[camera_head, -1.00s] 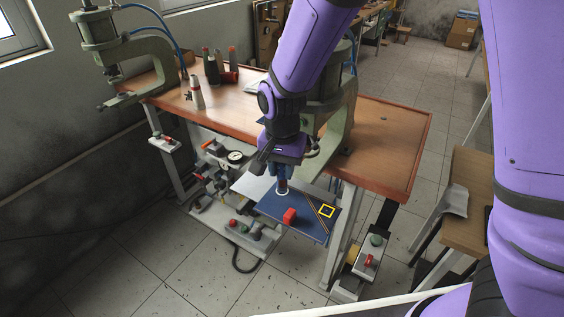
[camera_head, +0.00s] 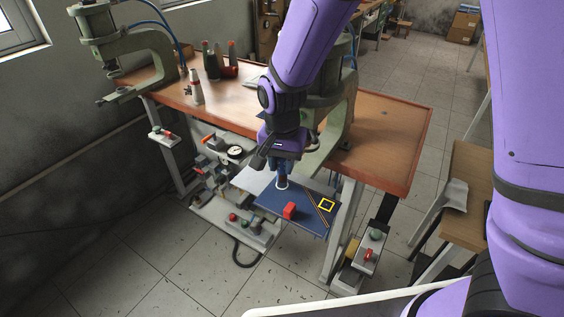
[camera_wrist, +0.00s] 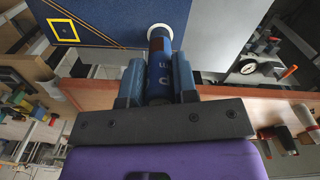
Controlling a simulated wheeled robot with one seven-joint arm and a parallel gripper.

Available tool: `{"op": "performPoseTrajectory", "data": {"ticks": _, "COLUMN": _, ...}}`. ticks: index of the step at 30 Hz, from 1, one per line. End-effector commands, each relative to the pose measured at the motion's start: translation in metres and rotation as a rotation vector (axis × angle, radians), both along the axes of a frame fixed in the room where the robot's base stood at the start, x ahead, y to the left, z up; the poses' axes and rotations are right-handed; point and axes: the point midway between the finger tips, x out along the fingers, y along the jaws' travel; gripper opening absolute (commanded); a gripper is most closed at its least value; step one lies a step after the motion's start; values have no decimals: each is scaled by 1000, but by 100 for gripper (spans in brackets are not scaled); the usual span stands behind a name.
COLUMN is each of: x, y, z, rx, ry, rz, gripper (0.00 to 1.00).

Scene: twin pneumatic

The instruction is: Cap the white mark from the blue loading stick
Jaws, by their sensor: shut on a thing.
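My gripper (camera_wrist: 158,75) is shut on a dark blue cylindrical stick (camera_wrist: 160,62) with white lettering, gripped between two blue finger pads. In the head view my gripper (camera_head: 283,164) hangs low in front of the bench. The stick points at the blue board (camera_head: 262,205). A white ring mark (camera_wrist: 160,30) shows around the far end of the stick in the wrist view, and also in the head view (camera_head: 282,185). The stick hides the middle of the ring. I cannot tell whether its tip touches the board.
The wooden bench (camera_head: 388,140) with a green press (camera_head: 340,115) stands close behind my gripper. A pressure gauge (camera_head: 234,151) is to the left.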

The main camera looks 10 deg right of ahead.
Motion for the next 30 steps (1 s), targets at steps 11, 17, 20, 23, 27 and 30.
{"op": "performPoseTrajectory", "data": {"ticks": 11, "x": 0, "y": 0, "z": -2, "rx": 0, "ry": 0, "rz": 0, "gripper": 8}}
{"op": "performPoseTrajectory", "data": {"ticks": 17, "x": 0, "y": 0, "z": -4, "rx": 0, "ry": 0, "rz": 0, "gripper": 8}}
{"op": "performPoseTrajectory", "data": {"ticks": 20, "x": 0, "y": 0, "z": -5, "rx": 0, "ry": 0, "rz": 0, "gripper": 8}}
{"op": "performPoseTrajectory", "data": {"ticks": 23, "x": 0, "y": 0, "z": -6, "rx": 0, "ry": 0, "rz": 0, "gripper": 8}}
{"op": "performPoseTrajectory", "data": {"ticks": 27, "x": 0, "y": 0, "z": -8, "rx": 0, "ry": 0, "rz": 1, "gripper": 8}}
{"op": "performPoseTrajectory", "data": {"ticks": 30, "x": 0, "y": 0, "z": -8, "rx": 0, "ry": 0, "rz": 1, "gripper": 8}}
